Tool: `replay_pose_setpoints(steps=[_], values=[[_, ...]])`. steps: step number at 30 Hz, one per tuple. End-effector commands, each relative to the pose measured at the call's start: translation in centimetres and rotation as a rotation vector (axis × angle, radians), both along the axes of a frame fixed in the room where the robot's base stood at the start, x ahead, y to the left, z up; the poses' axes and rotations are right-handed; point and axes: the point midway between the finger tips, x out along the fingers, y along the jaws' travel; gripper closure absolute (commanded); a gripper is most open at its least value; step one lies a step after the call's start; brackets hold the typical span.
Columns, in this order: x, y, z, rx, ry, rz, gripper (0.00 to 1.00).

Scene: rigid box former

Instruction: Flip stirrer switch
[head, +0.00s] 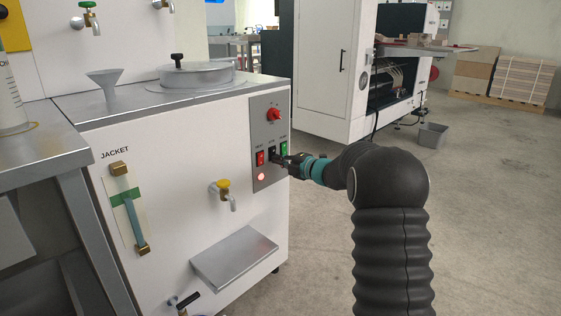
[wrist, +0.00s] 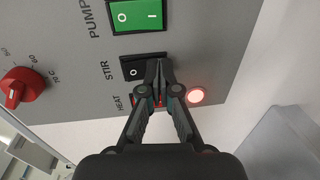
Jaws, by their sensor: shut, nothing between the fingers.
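The stirrer switch is a black rocker (wrist: 134,71) marked STIR with an O showing, on the grey control panel (wrist: 219,55) in the wrist view. My gripper (wrist: 158,66) is shut and empty, its fingertips over the right part of the black switch and hiding that part. Whether the tips touch it I cannot tell. In the head view my gripper (head: 281,161) reaches the panel from the right, at the black switch (head: 272,152) between the red and green switches.
The green PUMP switch (wrist: 135,15) lies above the STIR switch. The red HEAT switch is mostly hidden behind my fingers, beside a lit red lamp (wrist: 195,96). A red knob (wrist: 20,88) is at left. A yellow-handled tap (head: 221,190) and metal shelf (head: 234,257) sit lower on the machine.

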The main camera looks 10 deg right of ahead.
Motion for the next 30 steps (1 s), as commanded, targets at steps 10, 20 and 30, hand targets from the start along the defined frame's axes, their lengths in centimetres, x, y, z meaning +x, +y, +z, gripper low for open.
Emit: replay_pose_setpoints(steps=[10, 20, 30], values=[[-1.8, -1.2, -0.6, 0.000, 0.000, 0.007, 1.00], [-7.1, -5.7, -1.2, 0.001, 0.001, 0.001, 1.00], [-10.1, -7.7, -1.7, 0.000, 0.000, 0.005, 1.00]])
